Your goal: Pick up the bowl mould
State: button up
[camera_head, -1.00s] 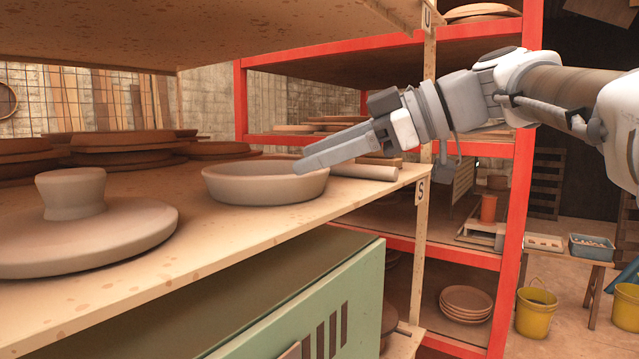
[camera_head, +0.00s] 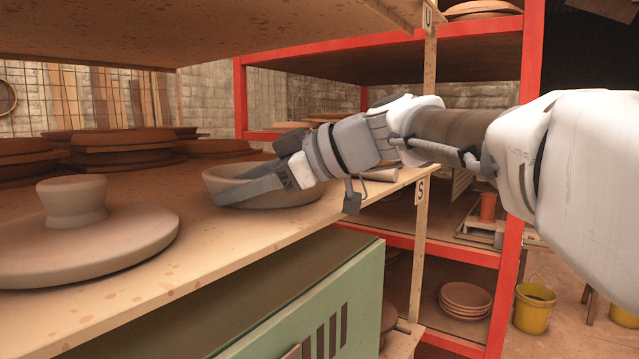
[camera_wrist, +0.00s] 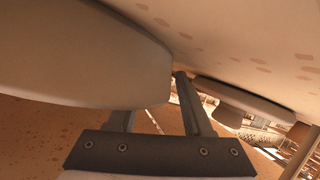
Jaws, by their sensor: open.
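The bowl mould (camera_head: 225,178), a pale round shallow dish, sits upright on the wooden shelf. My gripper (camera_head: 226,196) is open at its near right side, with the fingers overlapping its front wall in the head view. In the wrist view the mould (camera_wrist: 75,60) fills the upper left, close to the fingers (camera_wrist: 152,95). The left finger's tip is hidden behind the mould, and the right finger shows beyond its edge. I cannot tell whether either finger touches it.
A pale disc with a knob (camera_head: 95,240) stands at the front left of the shelf (camera_head: 215,250). Stacked brown discs (camera_head: 125,150) lie behind. A pale rod (camera_head: 380,175) lies right of the mould. An upper shelf (camera_head: 200,35) hangs overhead; a red rack (camera_head: 515,200) stands to the right.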

grip_shut()
dwell(1.4)
